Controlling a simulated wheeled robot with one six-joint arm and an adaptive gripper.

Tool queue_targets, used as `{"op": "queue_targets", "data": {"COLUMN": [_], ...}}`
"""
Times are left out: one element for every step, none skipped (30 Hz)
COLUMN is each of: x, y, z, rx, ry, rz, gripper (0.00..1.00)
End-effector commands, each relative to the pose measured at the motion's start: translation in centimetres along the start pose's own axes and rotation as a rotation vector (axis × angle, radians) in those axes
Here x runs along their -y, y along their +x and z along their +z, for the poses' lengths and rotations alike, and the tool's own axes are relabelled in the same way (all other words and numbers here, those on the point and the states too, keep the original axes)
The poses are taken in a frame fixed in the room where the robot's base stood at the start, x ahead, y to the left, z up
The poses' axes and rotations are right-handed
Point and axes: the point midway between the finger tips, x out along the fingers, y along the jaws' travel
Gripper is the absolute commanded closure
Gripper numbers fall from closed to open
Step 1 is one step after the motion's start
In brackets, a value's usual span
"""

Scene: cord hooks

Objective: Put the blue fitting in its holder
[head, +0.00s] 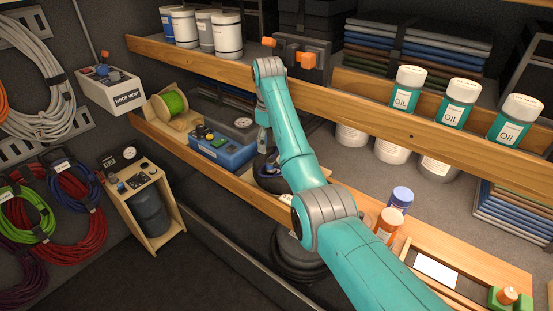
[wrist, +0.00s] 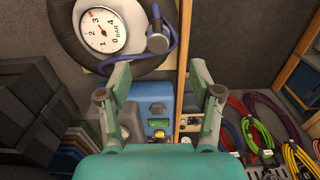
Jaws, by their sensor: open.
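In the wrist view, a blue cord (wrist: 174,50) curves around a dark grey-blue fitting with a round pale end (wrist: 157,42). The fitting lies beside a white dial gauge (wrist: 103,30) marked BAR, over a black ring (wrist: 69,41). My gripper (wrist: 158,82) is open, its fingers apart on either side below the fitting, with nothing between them. In the head view, my gripper (head: 264,142) hangs over the lower shelf, just above the black ring (head: 265,184), partly hidden by my arm. I cannot tell which thing is the fitting's holder.
A blue case (head: 222,151) and a green spool (head: 173,103) lie left of my gripper on the lower shelf. The upper shelf's wooden edge (head: 400,130) runs close to my arm. Oil bottles (head: 405,92) stand right. Coiled cords (head: 75,205) hang on the left wall.

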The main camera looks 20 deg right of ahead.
Motion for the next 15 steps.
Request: {"op": "queue_targets", "data": {"x": [0.03,0.03,0.03,0.03,0.02,0.02,0.02,0.01,0.01,0.01,0.01,0.01,0.02,0.02,0.02], "y": [-0.06,-0.07,-0.07,-0.06,-0.06,-0.06,-0.06,-0.06,-0.04,0.0,0.06,0.2,0.35,0.53,0.83], "z": [0.0,0.0,0.0,0.0,0.0,0.0,0.0,0.0,0.0,0.0,0.0,0.0,0.01,0.01,0.02], "rx": [0.002,0.002,0.002,0.002,0.001,0.001,0.001,0.001,0.001,0.001,0.001,0.001,0.001,0.001,0.002], "ry": [-0.003,-0.003,-0.003,-0.003,-0.003,-0.003,-0.002,-0.002,-0.002,-0.002,-0.002,-0.002,-0.002,-0.002,-0.002], "rz": [-0.001,-0.002,-0.001,-0.001,-0.001,-0.001,-0.001,-0.001,-0.001,-0.001,-0.001,-0.001,-0.001,-0.001,-0.001], "gripper": [0.35,0.35,0.35,0.35,0.35,0.35,0.35,0.35,0.35,0.35,0.35,0.35,0.35,0.35,0.35]}}
